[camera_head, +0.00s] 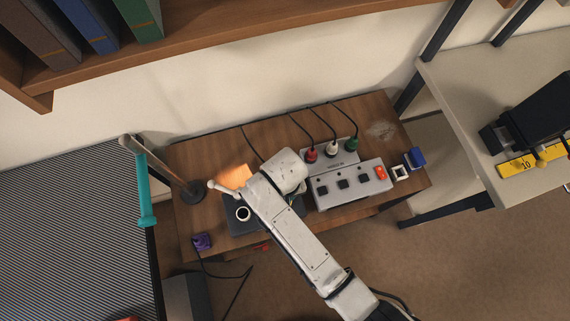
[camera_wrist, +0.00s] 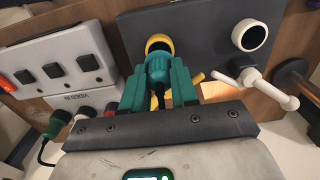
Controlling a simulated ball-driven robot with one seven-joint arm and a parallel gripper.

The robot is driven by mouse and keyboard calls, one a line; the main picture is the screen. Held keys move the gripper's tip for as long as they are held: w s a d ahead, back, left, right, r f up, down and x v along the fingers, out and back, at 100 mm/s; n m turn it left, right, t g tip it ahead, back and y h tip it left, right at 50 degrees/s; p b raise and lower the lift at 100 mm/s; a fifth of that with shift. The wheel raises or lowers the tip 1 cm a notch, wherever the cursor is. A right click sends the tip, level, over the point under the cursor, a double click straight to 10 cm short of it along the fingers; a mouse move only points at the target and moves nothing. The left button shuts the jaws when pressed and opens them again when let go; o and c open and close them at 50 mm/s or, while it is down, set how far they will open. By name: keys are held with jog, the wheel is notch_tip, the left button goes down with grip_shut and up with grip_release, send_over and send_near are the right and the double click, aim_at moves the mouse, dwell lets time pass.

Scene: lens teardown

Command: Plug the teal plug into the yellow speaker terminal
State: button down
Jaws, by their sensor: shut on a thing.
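My gripper (camera_wrist: 158,80) is shut on the teal plug (camera_wrist: 157,66), with a finger on each side of it and a black cable trailing back from it. The plug's front end is at the lower part of the yellow ring terminal (camera_wrist: 158,42) on a dark panel (camera_wrist: 205,28). I cannot tell whether the tip is inside the ring. A white ring terminal (camera_wrist: 250,35) is to the right on the same panel, with a white lever (camera_wrist: 262,85) below it. A yellow lever is partly hidden behind the gripper. In the head view my arm hides the gripper and plug; the dark panel (camera_head: 238,228) shows beside it.
A grey switch box (camera_head: 350,185) and a grey socket unit with red, white and green plugs (camera_head: 352,144) stand right of my arm. A blue block (camera_head: 415,157), a purple block (camera_head: 202,242) and a round-based stand (camera_head: 192,192) are on the wooden table (camera_head: 385,115).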

jog(key=shift+f+b, duration=0.9)
jog(key=shift+f, duration=0.75)
dwell(1.4)
jog(key=c, duration=0.8)
grip_release()
jog(key=shift+r, duration=0.1)
